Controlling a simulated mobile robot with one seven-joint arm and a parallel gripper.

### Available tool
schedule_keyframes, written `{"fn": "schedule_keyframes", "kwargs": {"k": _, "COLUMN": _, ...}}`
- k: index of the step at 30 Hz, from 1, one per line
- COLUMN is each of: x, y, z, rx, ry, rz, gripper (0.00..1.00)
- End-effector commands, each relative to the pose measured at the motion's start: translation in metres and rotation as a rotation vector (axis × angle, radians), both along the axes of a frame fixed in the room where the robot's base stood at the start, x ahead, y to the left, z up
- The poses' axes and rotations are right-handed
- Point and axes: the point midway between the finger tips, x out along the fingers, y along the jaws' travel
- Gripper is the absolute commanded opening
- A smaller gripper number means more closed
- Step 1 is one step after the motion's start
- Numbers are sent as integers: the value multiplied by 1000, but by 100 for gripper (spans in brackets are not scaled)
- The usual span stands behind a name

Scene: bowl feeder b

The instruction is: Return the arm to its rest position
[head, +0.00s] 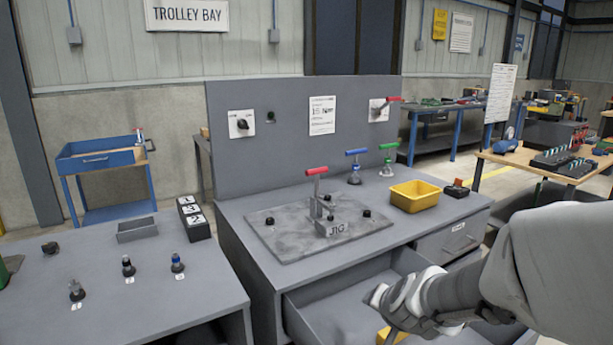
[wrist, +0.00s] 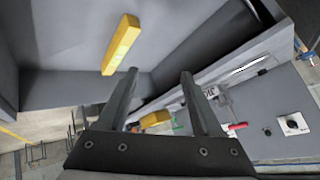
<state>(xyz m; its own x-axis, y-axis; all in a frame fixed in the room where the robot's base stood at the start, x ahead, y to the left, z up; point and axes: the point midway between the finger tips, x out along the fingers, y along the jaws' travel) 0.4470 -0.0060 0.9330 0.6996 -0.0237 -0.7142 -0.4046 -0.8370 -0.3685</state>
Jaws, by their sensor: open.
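My gripper (wrist: 158,72) is open in the wrist view, with its two dark fingers apart and nothing between them. In the head view my arm reaches in from the right, and its end is over the open drawer (head: 330,305) in the front of the grey bench. A yellow bar (wrist: 121,45) lies in the drawer, beyond and left of the fingertips in the wrist view and apart from them. Only a small yellow part (head: 393,336) shows below my wrist in the head view. The fingertips are not clear there.
The bench carries a jig plate (head: 285,240) with a red-handled clamp (head: 316,172), blue (head: 355,170) and green (head: 388,165) handled tools, and a yellow bin (head: 415,196). An upright panel (head: 285,110) stands behind. A second table (head: 90,275) is at left.

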Motion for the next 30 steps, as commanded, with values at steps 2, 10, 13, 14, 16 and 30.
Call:
{"fn": "schedule_keyframes", "kwargs": {"k": 2, "x": -16, "y": 13, "z": 22, "rx": 14, "ry": 5, "rz": 92, "gripper": 67}}
{"fn": "schedule_keyframes", "kwargs": {"k": 10, "x": -90, "y": 35, "z": 69, "rx": -65, "ry": 89, "rz": 356, "gripper": 67}}
{"fn": "schedule_keyframes", "kwargs": {"k": 13, "x": -121, "y": 32, "z": 79, "rx": -129, "ry": 134, "rz": 419, "gripper": 67}}
{"fn": "schedule_keyframes", "kwargs": {"k": 14, "x": -130, "y": 30, "z": 81, "rx": -149, "ry": 147, "rz": 433, "gripper": 67}}
{"fn": "schedule_keyframes", "kwargs": {"k": 16, "x": -151, "y": 25, "z": 85, "rx": -198, "ry": 181, "rz": 457, "gripper": 67}}
{"fn": "schedule_keyframes", "kwargs": {"k": 30, "x": -201, "y": 5, "z": 164, "rx": -326, "ry": 284, "rz": 482, "gripper": 67}}
